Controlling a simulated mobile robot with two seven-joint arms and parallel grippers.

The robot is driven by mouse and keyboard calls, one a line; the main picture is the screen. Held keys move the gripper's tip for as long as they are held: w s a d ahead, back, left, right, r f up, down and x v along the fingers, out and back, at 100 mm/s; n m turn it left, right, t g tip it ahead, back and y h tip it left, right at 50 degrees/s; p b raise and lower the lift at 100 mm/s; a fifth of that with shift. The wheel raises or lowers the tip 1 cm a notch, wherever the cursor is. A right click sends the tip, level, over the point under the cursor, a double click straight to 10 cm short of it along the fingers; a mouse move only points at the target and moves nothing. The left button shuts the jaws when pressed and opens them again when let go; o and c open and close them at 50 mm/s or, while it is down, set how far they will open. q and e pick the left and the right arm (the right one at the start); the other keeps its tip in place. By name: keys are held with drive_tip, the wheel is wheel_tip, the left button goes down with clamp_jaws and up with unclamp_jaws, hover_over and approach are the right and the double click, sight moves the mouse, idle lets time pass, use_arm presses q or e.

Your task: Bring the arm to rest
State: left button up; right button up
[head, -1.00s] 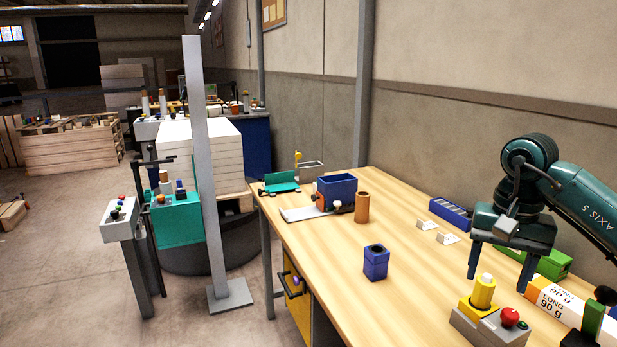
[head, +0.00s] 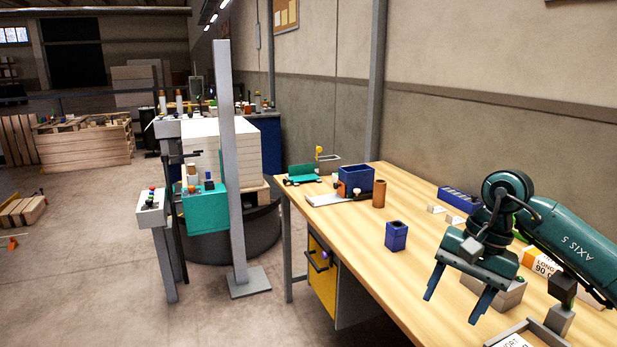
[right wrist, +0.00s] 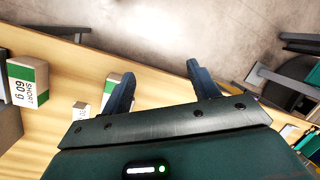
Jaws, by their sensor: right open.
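My right gripper (head: 450,309) hangs from the dark teal arm over the right part of the wooden workbench (head: 350,222). Its two dark fingers point down and are spread, with nothing between them. In the right wrist view the gripper (right wrist: 160,72) also shows open and empty, with bench on the left and concrete floor ahead to the right. My left gripper is not in view.
A blue holder (head: 396,237), a brown cylinder (head: 379,194) and a blue bin (head: 363,181) stand on the bench. A labelled LONG box (head: 541,262) lies beside the arm. A white stack (head: 217,150) stands behind a grey post (head: 228,130).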

drive_tip(key=s+a+m+t+y+p, duration=0.15)
drive_tip(key=s+a+m+y, duration=0.25)
drive_tip(key=a+m+y, duration=0.6)
drive_tip(key=s+a+m+t+y+p, duration=0.1)
drive_tip(key=s+a+m+t+y, duration=0.2)
drive_tip(key=a+m+y, duration=0.7)
drive_tip(key=d+f+m+t+h+p, duration=0.1)
drive_tip(key=d+f+m+t+h, duration=0.35)
drive_tip(key=m, duration=1.05)
drive_tip(key=d+f+m+t+h+p, duration=0.15)
drive_tip(key=f+m+t+h, duration=0.35)
drive_tip(key=m+t+h, duration=0.7)
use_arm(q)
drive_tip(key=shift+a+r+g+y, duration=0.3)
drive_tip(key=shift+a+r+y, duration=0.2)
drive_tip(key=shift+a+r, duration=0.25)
use_arm(e)
drive_tip(key=s+d+f+m+g+h, duration=0.1)
drive_tip(key=s+d+f+m+g, duration=0.1)
drive_tip(key=s+f+m+g, duration=0.3)
drive_tip(key=s+d+f+m+g+h, duration=0.2)
drive_tip(key=s+f+m+g, duration=0.3)
drive_tip(key=m, duration=0.5)
wheel_tip(320, 180, down, 4)
drive_tip(key=shift+s+d+r, duration=0.15)
drive_tip(key=shift+s+d, duration=0.2)
drive_tip(key=shift+s, duration=0.65)
